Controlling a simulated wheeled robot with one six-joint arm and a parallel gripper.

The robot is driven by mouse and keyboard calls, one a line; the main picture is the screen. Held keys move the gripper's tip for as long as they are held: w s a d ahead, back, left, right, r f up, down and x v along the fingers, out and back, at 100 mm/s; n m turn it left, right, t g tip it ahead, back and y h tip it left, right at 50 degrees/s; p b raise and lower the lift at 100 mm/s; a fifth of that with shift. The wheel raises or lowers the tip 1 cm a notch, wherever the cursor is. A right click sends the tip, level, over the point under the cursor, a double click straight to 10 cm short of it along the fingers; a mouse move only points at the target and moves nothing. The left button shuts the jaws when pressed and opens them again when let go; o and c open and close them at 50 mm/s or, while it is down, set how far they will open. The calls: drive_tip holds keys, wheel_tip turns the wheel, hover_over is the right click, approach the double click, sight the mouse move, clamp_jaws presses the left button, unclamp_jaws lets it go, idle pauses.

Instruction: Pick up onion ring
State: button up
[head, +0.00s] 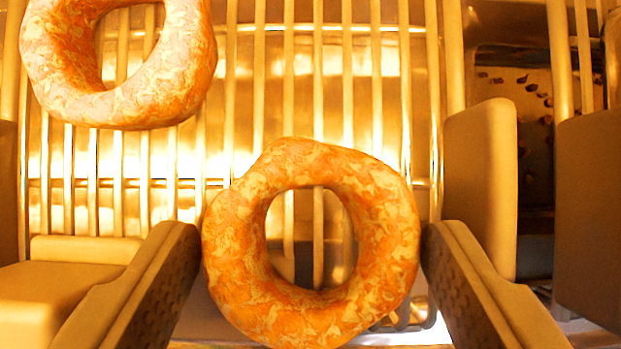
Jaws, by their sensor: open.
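An orange-brown onion ring (385,215) with pale mottling lies on a wire rack (318,80) in the lower middle of the head view. My gripper (312,235) is open, with one dark-padded finger on each side of this ring. The fingers appear very close to the ring's outer edges; I cannot tell whether they touch it. A second onion ring (185,70) lies at the upper left, cut off by the top of the picture and apart from the first.
The rack's bars run over a shiny metal surface. At the right are upright brownish pads (482,180) and a dark recess with crumbs (532,100). The rack to the upper right of the near ring is bare.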

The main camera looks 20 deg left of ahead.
drive_tip(key=shift+f, duration=0.1)
drive_tip(key=c, duration=0.6)
drive_tip(key=shift+o, duration=0.2)
